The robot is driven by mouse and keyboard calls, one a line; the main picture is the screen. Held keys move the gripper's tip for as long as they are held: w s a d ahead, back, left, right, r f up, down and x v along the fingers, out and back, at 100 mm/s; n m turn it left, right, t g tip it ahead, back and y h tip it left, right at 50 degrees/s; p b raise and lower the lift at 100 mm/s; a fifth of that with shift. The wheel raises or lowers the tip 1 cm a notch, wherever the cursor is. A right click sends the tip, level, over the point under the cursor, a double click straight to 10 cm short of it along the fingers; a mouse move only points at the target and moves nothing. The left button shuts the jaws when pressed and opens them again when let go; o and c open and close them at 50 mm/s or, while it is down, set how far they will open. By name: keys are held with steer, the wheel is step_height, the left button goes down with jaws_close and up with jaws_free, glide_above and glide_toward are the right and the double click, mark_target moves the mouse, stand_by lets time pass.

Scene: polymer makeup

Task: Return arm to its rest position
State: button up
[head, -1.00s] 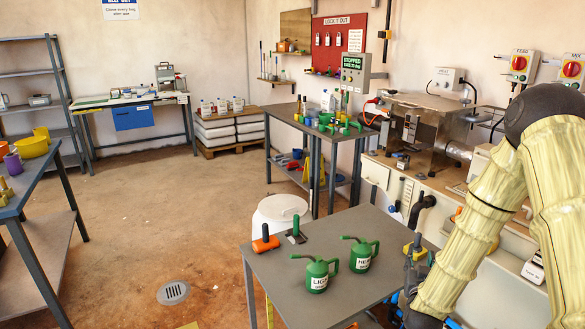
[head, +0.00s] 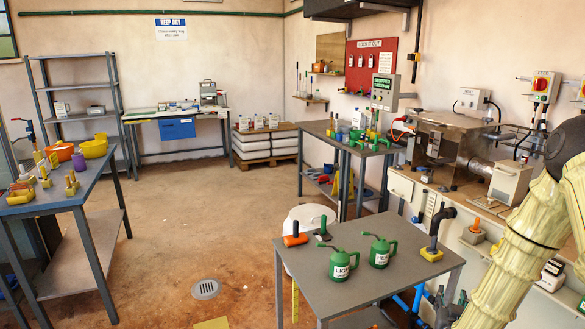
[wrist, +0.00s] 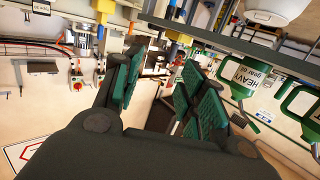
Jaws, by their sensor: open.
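My arm in its pale yellow ribbed sleeve (head: 522,245) reaches down along the right edge of the head view, in front of the bench. Its lower end leaves the picture at the bottom, so the gripper is hidden there. In the wrist view my gripper (wrist: 160,92) has its two green-padded fingers spread apart, with nothing between them. The green HEAVY oil can (wrist: 237,78) shows to the right of the fingers, clear of them.
A grey table (head: 405,252) holds two green oil cans, LIGHT (head: 341,265) and HEAVY (head: 379,251), plus orange- and green-handled tools. A machine bench stands behind my arm. The floor (head: 235,225) at centre left is open.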

steer(key=s+a+f+n+g+y+p, duration=0.1)
steer(key=s+a+f+n+g+y, duration=0.2)
steer(key=s+a+f, duration=0.6)
steer(key=s+a+f+g+y, duration=0.2)
steer(key=s+a+f+g, duration=0.4)
steer(key=f, duration=0.5)
steer(key=s+a+f+g, duration=0.2)
steer(key=s, duration=0.6)
steer(key=s+a+f+n+g+y, duration=0.1)
steer(key=s+a+f+g, duration=0.1)
steer(key=s, duration=0.7)
steer(key=s+a+f+g+y, duration=0.1)
steer(key=s+a+f+g, duration=0.1)
steer(key=s, duration=0.7)
steer(key=shift+a+f+n+p, duration=0.25)
steer(key=shift+f+n+p, duration=0.1)
steer(key=shift+f, duration=0.15)
